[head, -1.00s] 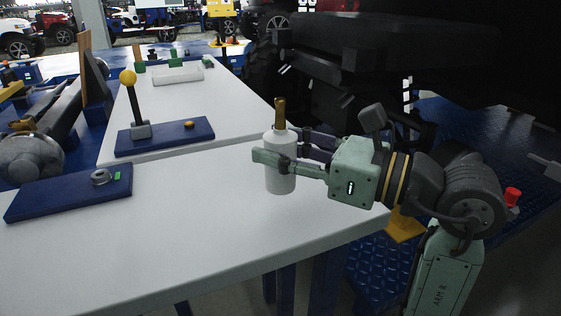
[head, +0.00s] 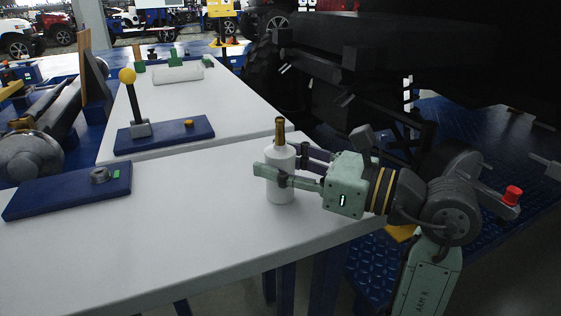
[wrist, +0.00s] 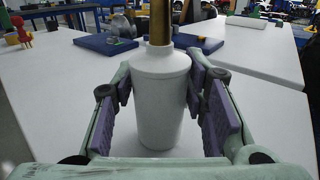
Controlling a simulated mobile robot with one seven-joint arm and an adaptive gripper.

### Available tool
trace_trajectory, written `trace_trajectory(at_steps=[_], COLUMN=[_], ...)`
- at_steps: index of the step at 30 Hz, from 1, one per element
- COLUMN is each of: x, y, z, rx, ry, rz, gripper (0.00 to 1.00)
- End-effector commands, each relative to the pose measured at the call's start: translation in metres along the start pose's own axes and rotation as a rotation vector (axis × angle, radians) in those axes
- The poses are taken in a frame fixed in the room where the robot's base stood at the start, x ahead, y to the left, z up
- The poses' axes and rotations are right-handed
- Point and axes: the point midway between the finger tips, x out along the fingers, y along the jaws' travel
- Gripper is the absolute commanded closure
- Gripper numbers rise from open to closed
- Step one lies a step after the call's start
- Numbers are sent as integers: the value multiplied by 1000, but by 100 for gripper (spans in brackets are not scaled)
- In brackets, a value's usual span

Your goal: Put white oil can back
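The white oil can (head: 280,190) is upright, with a brass-coloured spout (head: 280,130) on top. My gripper (head: 282,172) reaches it from the right in the head view, one finger on each side of its body. In the wrist view the can (wrist: 160,105) stands between the two purple finger pads (wrist: 160,90), which lie close against its upper body. The gripper appears shut on it. The can is at or just above the white table (head: 150,235), near its right side; contact at the base is hard to tell.
A blue plate with a grey ring (head: 70,192) lies at the table's left. Another blue plate with a yellow-knobbed lever (head: 165,136) lies farther back. The table between these plates and the can is clear. A dark vehicle (head: 390,50) overhangs at the upper right.

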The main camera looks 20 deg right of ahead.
Motion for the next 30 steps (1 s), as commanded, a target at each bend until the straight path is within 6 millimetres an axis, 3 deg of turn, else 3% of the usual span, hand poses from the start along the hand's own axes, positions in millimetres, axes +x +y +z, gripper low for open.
trace_trajectory(at_steps=[6, 17, 20, 30], x=[0, 0, -12, -84], y=[0, 0, -1, -1], z=[0, 5, 3, 3], rx=[0, 0, 1, 0], ry=[0, 0, -2, -2], rz=[0, 0, -3, -4], gripper=[44, 44, 44, 44])
